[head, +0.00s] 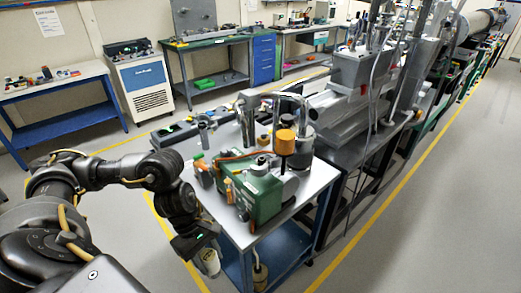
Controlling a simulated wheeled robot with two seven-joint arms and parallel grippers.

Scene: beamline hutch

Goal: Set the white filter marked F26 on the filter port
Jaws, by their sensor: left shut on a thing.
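My left gripper (203,246) reaches in from the left and hangs beside the left edge of the cart. It is shut on a small white cylinder, likely the white filter (211,262), which shows just below the jaws. Its marking is too small to read. I cannot tell which fitting is the filter port. My right gripper is not in view.
The cart (232,229) has a light top and a blue frame, with a bottle (261,276) low on it. Metal pipework (290,100) and small parts crowd the top. Beamline equipment (362,70) stands at the right. The floor left of the cart is clear.

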